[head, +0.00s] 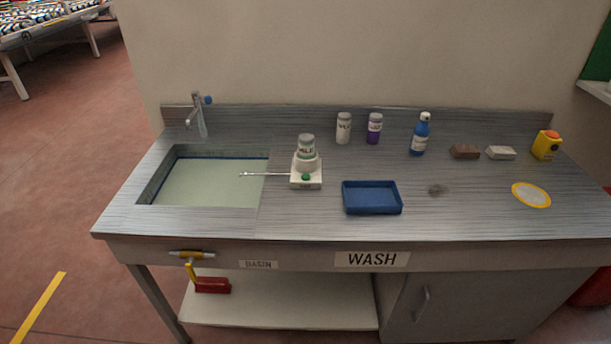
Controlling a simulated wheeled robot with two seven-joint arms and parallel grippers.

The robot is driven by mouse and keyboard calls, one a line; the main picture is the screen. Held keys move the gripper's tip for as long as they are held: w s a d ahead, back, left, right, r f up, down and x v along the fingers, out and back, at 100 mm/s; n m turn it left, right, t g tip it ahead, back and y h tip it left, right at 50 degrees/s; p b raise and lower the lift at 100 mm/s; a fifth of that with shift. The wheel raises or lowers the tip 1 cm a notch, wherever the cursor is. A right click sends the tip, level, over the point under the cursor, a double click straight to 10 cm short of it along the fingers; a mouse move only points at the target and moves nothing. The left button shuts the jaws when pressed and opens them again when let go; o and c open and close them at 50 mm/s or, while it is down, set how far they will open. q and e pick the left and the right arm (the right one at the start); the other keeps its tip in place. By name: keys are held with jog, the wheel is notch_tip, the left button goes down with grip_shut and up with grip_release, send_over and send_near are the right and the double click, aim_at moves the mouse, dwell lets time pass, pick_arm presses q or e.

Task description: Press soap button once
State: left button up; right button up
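A white dispenser (312,169) stands on the steel counter just right of the basin. It has a green button (306,177) low on its front and a label too small to read for sure. A labelled bottle (306,146) sits upright on top of it. A thin metal spout (262,175) reaches left from it over the basin's right edge. Neither of my grippers is in view, and nothing touches the button.
The counter (300,222) holds a basin (208,182) with a tap (195,112), a blue tray (371,198), two small jars (344,128), a blue bottle (420,135), a brown block (465,151), a white block (501,153) and a yellow box with an orange-red top (546,146). The front strip is clear.

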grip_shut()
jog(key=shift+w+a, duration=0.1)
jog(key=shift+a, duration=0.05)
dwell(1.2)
